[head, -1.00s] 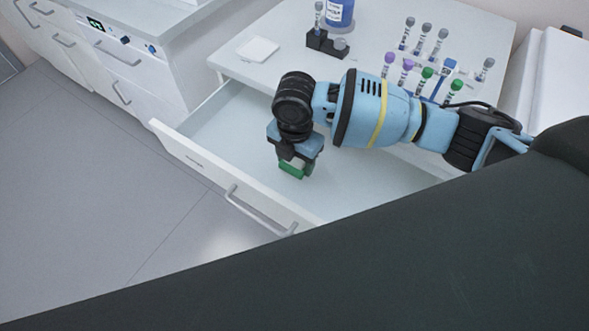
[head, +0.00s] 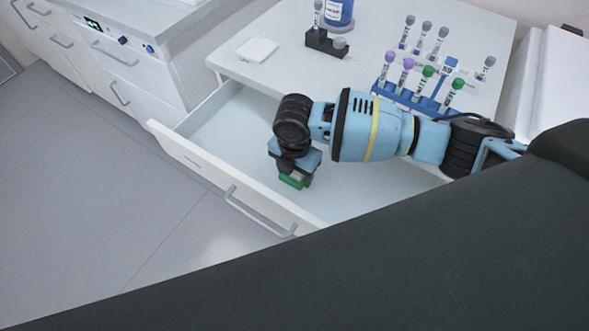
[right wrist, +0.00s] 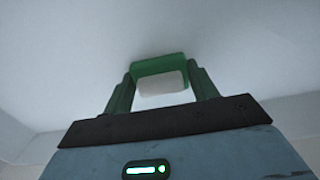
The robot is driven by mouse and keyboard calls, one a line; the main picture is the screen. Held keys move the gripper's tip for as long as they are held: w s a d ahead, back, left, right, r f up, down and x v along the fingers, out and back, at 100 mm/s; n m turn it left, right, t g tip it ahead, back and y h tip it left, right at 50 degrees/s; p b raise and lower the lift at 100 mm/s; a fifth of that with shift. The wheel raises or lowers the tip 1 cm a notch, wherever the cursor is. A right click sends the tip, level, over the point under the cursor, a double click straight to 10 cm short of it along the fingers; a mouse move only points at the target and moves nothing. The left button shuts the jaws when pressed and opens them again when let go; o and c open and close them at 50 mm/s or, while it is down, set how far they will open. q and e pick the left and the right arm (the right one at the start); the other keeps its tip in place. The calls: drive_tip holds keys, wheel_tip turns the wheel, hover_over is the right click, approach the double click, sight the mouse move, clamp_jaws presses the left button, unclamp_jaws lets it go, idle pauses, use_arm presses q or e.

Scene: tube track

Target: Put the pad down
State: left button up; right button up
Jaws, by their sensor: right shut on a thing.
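The pad is a small block with a green layer and a whitish layer. In the head view the pad (head: 291,182) shows below my right gripper (head: 295,172), inside the open drawer (head: 225,125). In the right wrist view the pad (right wrist: 160,72) sits between the two fingers of my right gripper (right wrist: 160,92), which is shut on it. The pale drawer floor is close beyond the pad; I cannot tell whether the pad touches it. My left gripper is not in view.
The drawer's front with its handle (head: 258,212) stands on the near left. On the table above are a blue rack (head: 425,103) with several capped tubes, a black holder (head: 322,42), a blue-labelled bottle (head: 339,12) and a white square (head: 258,49). The drawer floor around the gripper is clear.

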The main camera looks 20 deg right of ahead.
drive_tip(key=shift+s+f, duration=0.1)
drive_tip(key=shift+f, duration=0.15)
